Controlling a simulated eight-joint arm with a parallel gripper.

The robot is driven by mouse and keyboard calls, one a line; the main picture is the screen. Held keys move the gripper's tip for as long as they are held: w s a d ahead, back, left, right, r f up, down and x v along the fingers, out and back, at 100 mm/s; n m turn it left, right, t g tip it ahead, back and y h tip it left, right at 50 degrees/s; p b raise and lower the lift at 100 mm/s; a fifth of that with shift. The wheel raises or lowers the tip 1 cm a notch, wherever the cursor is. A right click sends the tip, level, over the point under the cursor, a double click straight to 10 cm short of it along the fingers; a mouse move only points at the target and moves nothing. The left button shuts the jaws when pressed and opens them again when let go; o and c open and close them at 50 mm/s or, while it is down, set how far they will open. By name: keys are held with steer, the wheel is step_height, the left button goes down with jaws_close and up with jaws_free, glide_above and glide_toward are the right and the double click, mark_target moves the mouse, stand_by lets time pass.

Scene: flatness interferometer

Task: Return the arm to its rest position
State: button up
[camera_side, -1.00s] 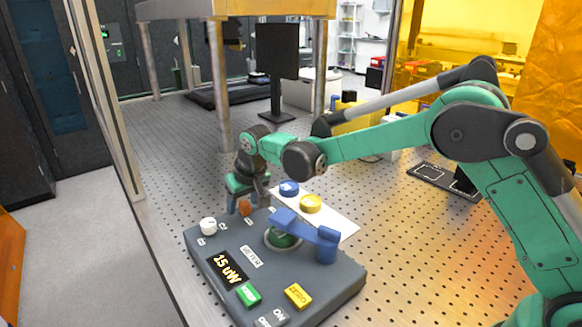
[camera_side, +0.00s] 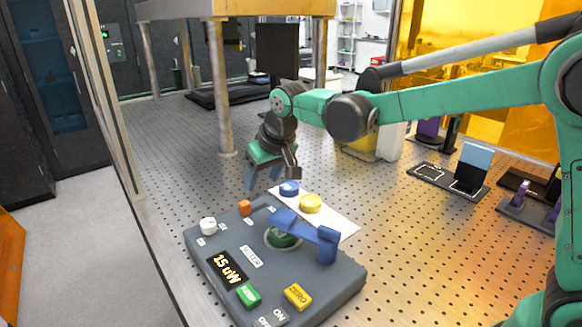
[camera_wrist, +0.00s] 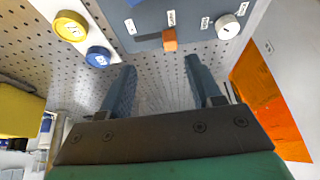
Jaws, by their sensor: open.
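My gripper (camera_side: 263,177) hangs above the perforated table, just behind the grey control box (camera_side: 207,262) in the side view. In the wrist view its two blue fingers (camera_wrist: 160,82) are spread apart with nothing between them. The box carries a lit display (camera_side: 227,268) reading 15 uW, a white knob (camera_side: 208,225), an orange switch (camera_side: 245,208), a green button (camera_side: 249,296) and a yellow ZERO button (camera_side: 298,296). A blue arm-like part (camera_side: 303,231) lies across a green round piece (camera_side: 283,239) on the box.
A blue disc (camera_side: 289,188) and a yellow disc (camera_side: 311,203) sit on a white sheet (camera_side: 345,222) beside the box. Table legs (camera_side: 219,90) and a black monitor (camera_side: 278,50) stand behind. Dark fixtures (camera_side: 470,172) stand at the right. Bare table lies left of the gripper.

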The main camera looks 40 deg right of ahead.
steer(key=s+d+t, duration=0.1)
steer(key=s+d, duration=0.2)
steer(key=s, duration=0.5)
steer(key=s+d+t, duration=0.1)
steer(key=s+d, duration=0.2)
steer(key=s, duration=0.6)
steer(key=shift+s+r, duration=0.1)
stand_by(0.4)
